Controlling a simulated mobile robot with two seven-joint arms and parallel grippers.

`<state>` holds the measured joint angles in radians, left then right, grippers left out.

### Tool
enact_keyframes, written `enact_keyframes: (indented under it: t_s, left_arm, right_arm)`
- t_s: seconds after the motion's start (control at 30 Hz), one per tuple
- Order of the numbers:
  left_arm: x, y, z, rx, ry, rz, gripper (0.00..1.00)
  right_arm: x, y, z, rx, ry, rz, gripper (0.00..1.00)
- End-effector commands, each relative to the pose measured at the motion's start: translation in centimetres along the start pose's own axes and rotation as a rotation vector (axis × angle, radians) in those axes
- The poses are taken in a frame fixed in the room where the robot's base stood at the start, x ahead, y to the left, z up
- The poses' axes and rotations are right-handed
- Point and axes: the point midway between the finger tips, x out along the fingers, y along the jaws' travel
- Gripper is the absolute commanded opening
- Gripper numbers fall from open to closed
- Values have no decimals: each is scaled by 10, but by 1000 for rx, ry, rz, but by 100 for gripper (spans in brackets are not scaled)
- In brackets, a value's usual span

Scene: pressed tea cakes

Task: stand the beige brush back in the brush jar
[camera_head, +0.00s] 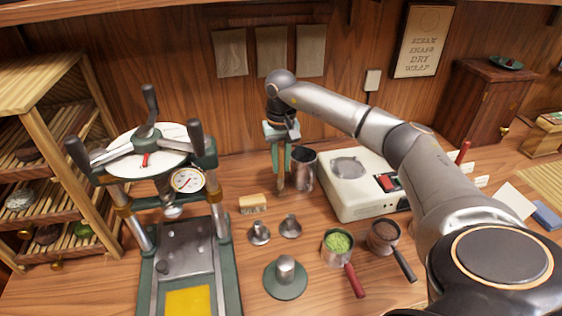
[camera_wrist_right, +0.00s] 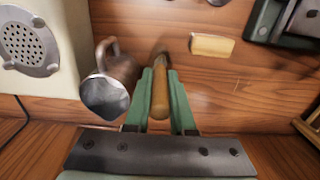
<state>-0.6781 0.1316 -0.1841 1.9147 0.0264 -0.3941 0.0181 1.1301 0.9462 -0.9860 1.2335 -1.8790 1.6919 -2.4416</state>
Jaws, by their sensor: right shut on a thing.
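My right gripper (camera_head: 281,171) points down beside an upright steel vessel (camera_head: 303,168), the only jar-like thing I see. Its green fingers also show in the right wrist view (camera_wrist_right: 161,75), shut on a slim tan-handled tool, which I take as the beige brush (camera_wrist_right: 160,95). The brush's lower part (camera_head: 281,186) shows under the fingers in the head view, left of the vessel and outside it. The vessel also shows in the wrist view (camera_wrist_right: 108,92), left of the brush. No brush shows in its dark mouth. My left gripper is not in view.
A beige block (camera_head: 253,203) lies left of the gripper. A white appliance (camera_head: 355,185) stands right of the vessel. A lever press (camera_head: 185,245) stands at left. Two small metal pieces (camera_head: 259,232), a green-filled cup (camera_head: 338,246) and a dark-filled cup (camera_head: 383,237) are in front.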

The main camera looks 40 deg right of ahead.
Motion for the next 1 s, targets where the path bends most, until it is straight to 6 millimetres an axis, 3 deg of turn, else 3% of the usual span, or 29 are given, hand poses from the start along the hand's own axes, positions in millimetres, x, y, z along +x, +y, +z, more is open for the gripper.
enact_keyframes:
  t_s: [1.0]
  left_arm:
    - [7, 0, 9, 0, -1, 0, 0]
  right_arm:
    - [21, 0, 0, 0, -1, 0, 0]
